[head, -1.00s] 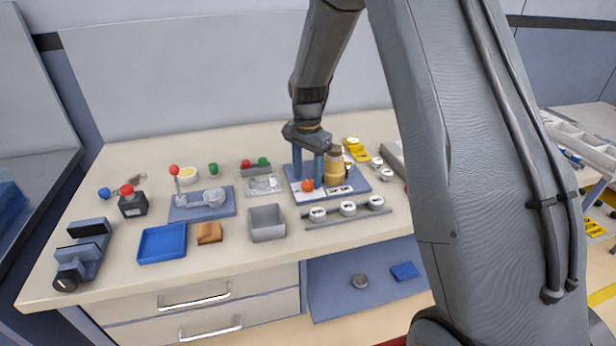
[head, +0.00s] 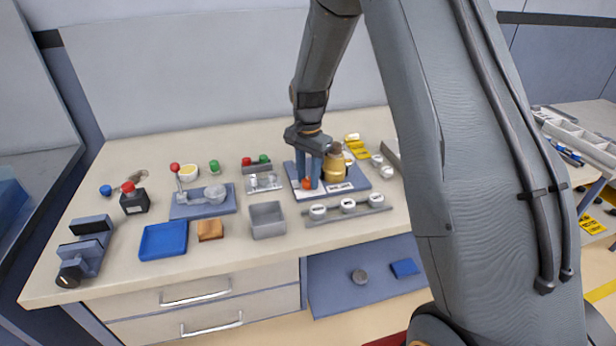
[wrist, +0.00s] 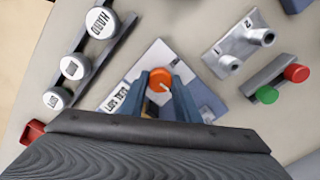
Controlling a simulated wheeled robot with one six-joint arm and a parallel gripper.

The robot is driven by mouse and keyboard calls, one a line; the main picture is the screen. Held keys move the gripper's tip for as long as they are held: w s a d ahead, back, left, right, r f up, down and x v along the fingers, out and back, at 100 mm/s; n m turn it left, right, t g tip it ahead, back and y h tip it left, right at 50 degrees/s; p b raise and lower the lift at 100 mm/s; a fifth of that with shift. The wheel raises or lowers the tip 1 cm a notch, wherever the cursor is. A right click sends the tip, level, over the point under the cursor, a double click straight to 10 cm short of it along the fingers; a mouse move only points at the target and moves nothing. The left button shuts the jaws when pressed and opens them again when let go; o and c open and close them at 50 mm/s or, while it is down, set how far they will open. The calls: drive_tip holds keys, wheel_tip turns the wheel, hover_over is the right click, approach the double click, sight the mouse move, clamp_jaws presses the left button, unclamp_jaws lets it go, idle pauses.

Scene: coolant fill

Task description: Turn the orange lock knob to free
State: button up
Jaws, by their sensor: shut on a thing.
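The orange lock knob (wrist: 159,80) sits on a white plate with printed lettering (wrist: 126,98). It also shows in the head view (head: 307,184), partly covered by a finger. My gripper (wrist: 160,86) points down at the knob, with one blue finger on each side, shut on it. In the head view my gripper (head: 309,182) stands over the blue-grey base board (head: 360,181). A tan bottle-like part with a brown top (head: 334,165) stands on the same board, just right of my fingers. The knob's pale pointer mark shows in the wrist view; its label is partly hidden.
A rail with white labelled caps (head: 348,206) lies in front of the board. A grey open bin (head: 267,220) and a grey two-post block (head: 263,182) stand to the left.

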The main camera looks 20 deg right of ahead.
drive_tip(key=n, duration=0.9)
drive_tip(key=shift+b, duration=0.4)
drive_tip(key=n, duration=0.4)
drive_tip(key=shift+w+r+n, duration=0.1)
drive_tip(key=shift+n, duration=2.2)
drive_tip(key=o, duration=1)
drive_tip(key=shift+o, duration=0.2)
